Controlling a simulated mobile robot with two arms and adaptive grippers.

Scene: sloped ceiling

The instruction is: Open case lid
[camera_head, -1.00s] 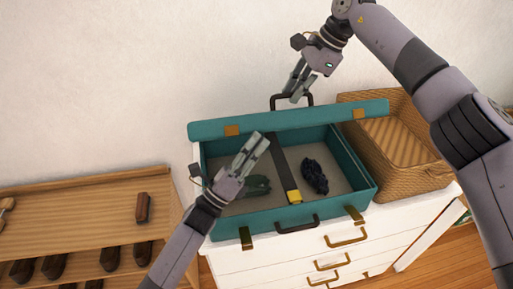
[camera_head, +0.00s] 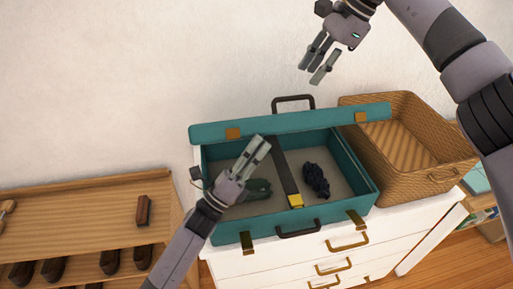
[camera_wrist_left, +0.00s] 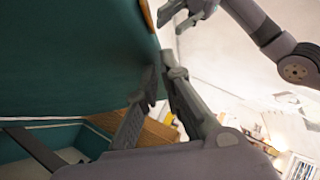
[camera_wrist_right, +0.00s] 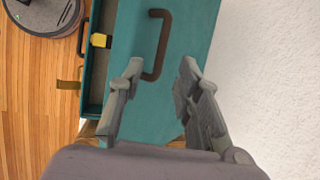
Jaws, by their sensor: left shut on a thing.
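The teal case (camera_head: 230,232) stands on a white drawer cabinet with its lid (camera_head: 290,120) raised at the back. The lid's dark handle (camera_head: 293,99) sticks up from its top edge; it also shows in the right wrist view (camera_wrist_right: 163,45). My left gripper (camera_head: 262,143) is shut on the lid's edge, in front of the lid in the head view; its fingers (camera_wrist_left: 163,75) show beside the teal panel (camera_wrist_left: 70,60). The exact contact is partly hidden. My right gripper (camera_head: 318,72) is open and empty, above and apart from the handle.
In the case lie a black strap with a yellow end (camera_head: 295,201), a dark crumpled item (camera_head: 316,180) and a dark green item (camera_head: 258,189). A wicker basket (camera_head: 440,177) stands close on the right. A wooden shoe rack (camera_head: 80,215) is at left. The wall is behind.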

